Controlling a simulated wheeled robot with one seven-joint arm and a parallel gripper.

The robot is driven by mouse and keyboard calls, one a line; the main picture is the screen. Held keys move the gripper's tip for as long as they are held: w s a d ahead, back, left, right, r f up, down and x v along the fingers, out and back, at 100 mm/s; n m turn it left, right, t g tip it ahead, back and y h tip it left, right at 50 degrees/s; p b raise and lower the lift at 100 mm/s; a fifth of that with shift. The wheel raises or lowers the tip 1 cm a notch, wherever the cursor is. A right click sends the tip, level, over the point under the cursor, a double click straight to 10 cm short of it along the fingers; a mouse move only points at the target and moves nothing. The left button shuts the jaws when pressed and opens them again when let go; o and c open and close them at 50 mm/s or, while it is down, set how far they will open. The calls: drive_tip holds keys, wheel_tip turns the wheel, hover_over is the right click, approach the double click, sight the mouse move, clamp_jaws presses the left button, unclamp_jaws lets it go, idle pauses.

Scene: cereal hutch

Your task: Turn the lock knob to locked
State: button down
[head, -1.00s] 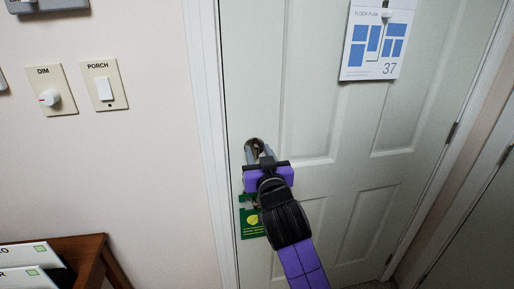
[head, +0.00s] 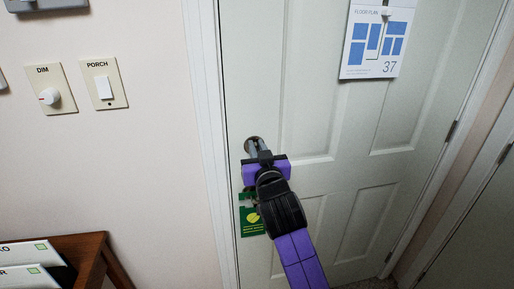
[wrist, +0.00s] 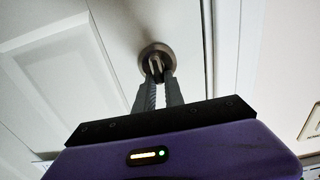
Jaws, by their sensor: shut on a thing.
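The lock knob (wrist: 155,64) is a small brown-grey thumb-turn on a round plate (wrist: 157,50) on the white door (head: 330,130). In the head view the round plate (head: 254,142) shows above my gripper, and the knob itself is mostly hidden by the fingers. My gripper (wrist: 156,80) has its two grey fingers shut on the knob, one on each side; it also shows in the head view (head: 255,149). The exact angle of the knob is hard to tell.
A green hanger tag (head: 252,221) hangs on the door below my gripper. A floor plan sheet (head: 377,42) is higher on the door. A dimmer (head: 50,97) and a porch switch (head: 104,87) are on the left wall. A wooden table (head: 95,262) stands at lower left.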

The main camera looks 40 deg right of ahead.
drive_tip(key=shift+r+n, duration=0.1)
drive_tip(key=shift+n, duration=0.2)
drive_tip(key=shift+w+a+f+n+p, duration=0.15)
drive_tip(key=shift+a+f+n+p, duration=0.15)
drive_tip(key=shift+n+p, duration=1.95)
drive_tip(key=shift+w+a+f+n+p, duration=0.3)
drive_tip(key=shift+n+p, duration=0.75)
drive_tip(key=shift+n, duration=2.45)
drive_tip(key=shift+w+a+f+n+p, duration=0.15)
drive_tip(key=shift+f+n+p, duration=0.25)
drive_tip(key=shift+n+p, duration=1.85)
drive_tip(key=shift+s+n+b, duration=0.1)
drive_tip(key=shift+n+b, duration=0.45)
drive_tip(key=shift+n, duration=0.15)
drive_tip(key=c, duration=1.4)
unclamp_jaws()
drive_tip(key=shift+c, duration=0.2)
drive_tip(key=shift+a, duration=0.1)
